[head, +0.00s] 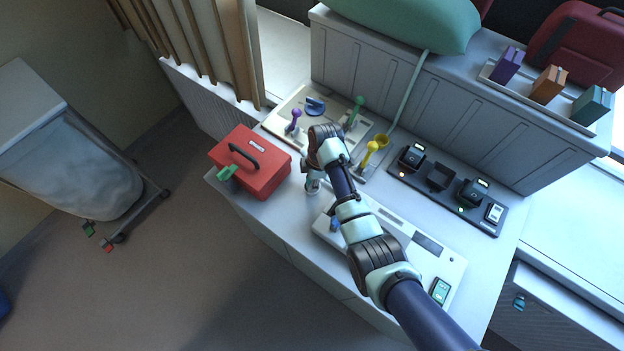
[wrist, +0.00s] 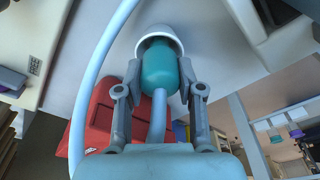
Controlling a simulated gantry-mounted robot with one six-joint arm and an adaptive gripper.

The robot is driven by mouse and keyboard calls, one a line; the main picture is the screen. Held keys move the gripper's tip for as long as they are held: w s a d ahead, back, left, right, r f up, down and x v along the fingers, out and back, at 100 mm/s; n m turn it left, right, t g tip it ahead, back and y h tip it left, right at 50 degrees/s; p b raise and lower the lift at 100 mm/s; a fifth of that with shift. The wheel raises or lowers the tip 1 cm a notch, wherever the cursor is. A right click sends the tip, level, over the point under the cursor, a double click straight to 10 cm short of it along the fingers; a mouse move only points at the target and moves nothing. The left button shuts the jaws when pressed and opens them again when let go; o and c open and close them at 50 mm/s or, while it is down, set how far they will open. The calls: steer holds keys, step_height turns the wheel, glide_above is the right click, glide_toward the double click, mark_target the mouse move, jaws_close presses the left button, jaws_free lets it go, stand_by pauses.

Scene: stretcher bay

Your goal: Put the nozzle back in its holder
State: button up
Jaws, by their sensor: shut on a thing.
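In the wrist view my gripper (wrist: 160,82) is shut on a teal rounded body (wrist: 160,68), which looks like the nozzle. A white flared cup (wrist: 160,37) surrounds its far end; I cannot tell whether the cup is part of the nozzle. A pale blue stem (wrist: 158,115) runs from the body back between the fingers. In the head view my gripper (head: 312,186) is low over the counter (head: 285,215), right of the red case, and the held thing is mostly hidden. I cannot make out for certain which thing is the nozzle's holder.
The red case (head: 262,178) stands close left. A pale hose (head: 405,95) hangs from a green bag (head: 410,18). A dark charger rack (head: 480,220) and white console (head: 400,225) lie right.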

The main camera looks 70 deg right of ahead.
steer(key=shift+f, duration=0.2)
steer(key=o, duration=1.2)
steer(key=r, duration=0.4)
steer(key=s+r, duration=0.1)
steer(key=r, duration=0.3)
steer(key=d+r+p, duration=0.1)
steer(key=r, duration=0.3)
steer(key=shift+s+r, duration=0.25)
steer(key=shift+r, duration=0.05)
